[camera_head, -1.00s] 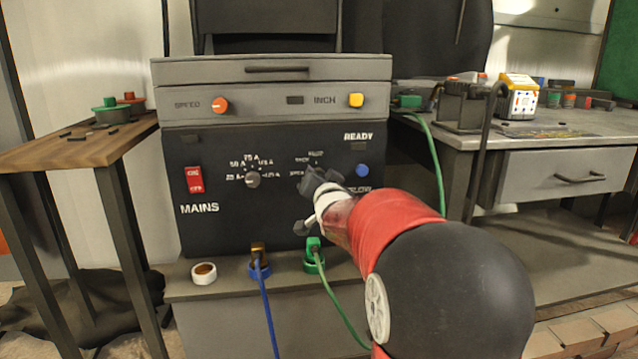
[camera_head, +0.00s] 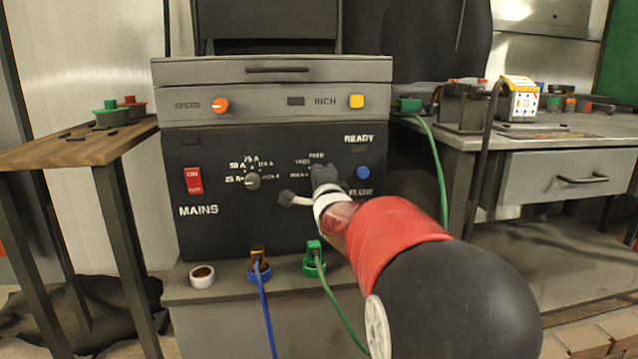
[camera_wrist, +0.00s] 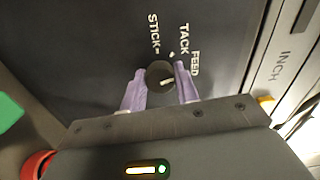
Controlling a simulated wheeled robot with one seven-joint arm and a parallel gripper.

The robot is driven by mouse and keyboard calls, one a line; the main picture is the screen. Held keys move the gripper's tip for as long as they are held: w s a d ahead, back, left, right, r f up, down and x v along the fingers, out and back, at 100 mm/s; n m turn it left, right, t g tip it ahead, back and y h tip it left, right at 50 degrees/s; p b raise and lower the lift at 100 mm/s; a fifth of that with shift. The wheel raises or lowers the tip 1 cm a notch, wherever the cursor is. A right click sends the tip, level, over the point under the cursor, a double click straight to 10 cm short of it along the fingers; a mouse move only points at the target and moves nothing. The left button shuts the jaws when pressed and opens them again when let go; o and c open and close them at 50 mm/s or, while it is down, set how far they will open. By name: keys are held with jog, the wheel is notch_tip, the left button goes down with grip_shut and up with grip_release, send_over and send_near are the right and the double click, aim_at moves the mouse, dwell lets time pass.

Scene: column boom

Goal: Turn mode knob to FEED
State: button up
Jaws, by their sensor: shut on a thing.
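The mode knob (camera_wrist: 158,70) is a dark round knob with a short white mark, on the dark front panel (camera_head: 215,220). In the wrist view it sits between the two pale purple fingers of my gripper (camera_wrist: 161,83), which is shut on it. The labels STICK (camera_wrist: 153,33), TACK (camera_wrist: 184,39) and FEED (camera_wrist: 195,63) stand around it. The white mark lies on the finger side of the knob; I cannot tell for certain which label it points at. In the head view my gripper (camera_head: 323,174) covers the knob.
A smaller amperage knob (camera_head: 253,181) and a red mains switch (camera_head: 193,180) are to the left. A blue button (camera_head: 363,172) is close on the right. Below, a blue cable (camera_head: 265,300) and a green cable (camera_head: 335,307) hang from plugs on the ledge.

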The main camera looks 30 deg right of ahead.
jog(key=shift+m, duration=1.6)
jog(key=o, duration=1)
jog(key=shift+c, duration=0.2)
jog(key=shift+s, duration=0.1)
jog(key=v, duration=0.7)
jog(key=shift+s+b, duration=0.3)
jog(key=shift+s, duration=0.05)
jog(key=shift+a, duration=0.15)
